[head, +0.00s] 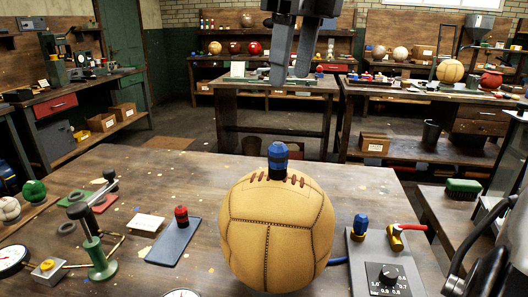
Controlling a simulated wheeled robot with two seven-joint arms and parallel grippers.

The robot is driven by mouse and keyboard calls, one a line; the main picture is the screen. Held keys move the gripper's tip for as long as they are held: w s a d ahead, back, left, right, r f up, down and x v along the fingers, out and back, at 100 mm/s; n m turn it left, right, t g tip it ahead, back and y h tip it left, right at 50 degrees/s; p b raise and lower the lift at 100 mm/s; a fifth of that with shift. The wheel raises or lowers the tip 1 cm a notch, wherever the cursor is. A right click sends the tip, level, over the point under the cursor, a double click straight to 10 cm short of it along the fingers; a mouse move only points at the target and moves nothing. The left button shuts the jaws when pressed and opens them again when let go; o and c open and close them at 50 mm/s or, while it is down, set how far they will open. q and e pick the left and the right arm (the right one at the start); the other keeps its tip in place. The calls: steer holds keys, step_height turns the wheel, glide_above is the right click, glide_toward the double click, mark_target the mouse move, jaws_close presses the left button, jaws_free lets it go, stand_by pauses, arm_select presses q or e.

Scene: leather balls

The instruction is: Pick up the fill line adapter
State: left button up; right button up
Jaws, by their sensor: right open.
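A tan leather ball (277,235) with dark lacing stands on the wooden workbench (110,172). A blue fitting with a black lower part (277,157) stands upright at the ball's top, by the lacing. A second blue fitting with a brassy lower part (360,225) stands on the grey gauge box (360,275) at right. A red fitting (181,215) stands on a dark blue-grey tray (174,245) at left. I cannot tell which fitting is the fill line adapter. My right gripper (290,75) is open and empty, pointing down, above the blue fitting on the ball and apart from it.
A red-handled brass valve (404,232) sits on the gauge box. A green clamp stand (98,258), a pale card (146,224) and dial gauges lie at left. A green brush (462,188) lies on a side bench. The workbench behind the ball is clear.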

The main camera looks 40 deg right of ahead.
mark_target(280, 144)
steer(key=f, duration=0.4)
steer(key=w+f, duration=0.1)
steer(key=f, duration=0.8)
steer(key=shift+w+a+f, duration=0.3)
steer(key=shift+a+f, duration=0.05)
steer(key=shift+f, duration=0.05)
steer(key=c, duration=1)
